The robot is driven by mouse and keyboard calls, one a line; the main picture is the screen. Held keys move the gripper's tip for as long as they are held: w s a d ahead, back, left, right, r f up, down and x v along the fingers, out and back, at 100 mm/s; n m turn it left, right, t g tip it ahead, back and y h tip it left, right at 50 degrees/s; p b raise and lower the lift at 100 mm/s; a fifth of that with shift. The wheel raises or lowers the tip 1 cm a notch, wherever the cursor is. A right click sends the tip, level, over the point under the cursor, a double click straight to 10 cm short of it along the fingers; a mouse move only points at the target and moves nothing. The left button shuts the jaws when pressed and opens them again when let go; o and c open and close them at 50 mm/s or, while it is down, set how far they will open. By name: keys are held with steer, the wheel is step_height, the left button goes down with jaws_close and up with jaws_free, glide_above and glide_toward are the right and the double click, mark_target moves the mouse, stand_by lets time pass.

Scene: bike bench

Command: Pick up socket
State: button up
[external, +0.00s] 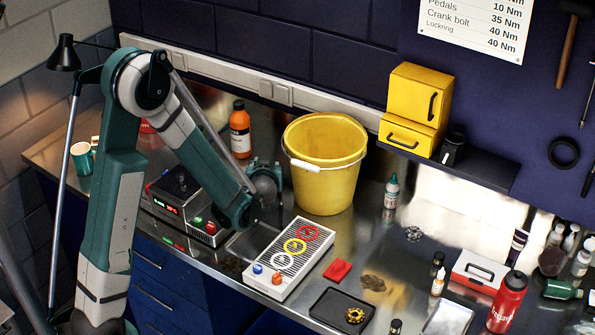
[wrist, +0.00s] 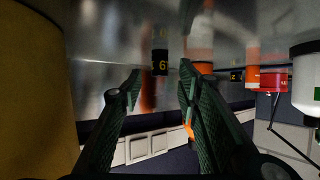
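A small black socket (wrist: 160,62) with a yellow "6" on it stands on the shiny bench top in the wrist view, which shows the bench at the top of the picture. It lies beyond my fingertips and roughly between them, apart from both. My gripper (wrist: 160,76) is open and empty, with one dark green finger on each side. In the external view my gripper (external: 268,172) is low over the bench, just left of the yellow bucket. I cannot make out the socket there; the gripper may hide it.
The yellow bucket (external: 324,185) stands close on the gripper's right; its wall (wrist: 35,95) fills the wrist view's left edge. An orange bottle (external: 240,130) stands behind. A second small black numbered piece (wrist: 236,76) stands farther right. A button panel (external: 290,258) lies in front.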

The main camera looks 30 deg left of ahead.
steer(key=shift+x, duration=1.45)
steer(key=shift+c, duration=0.3)
steer(key=c, duration=0.9)
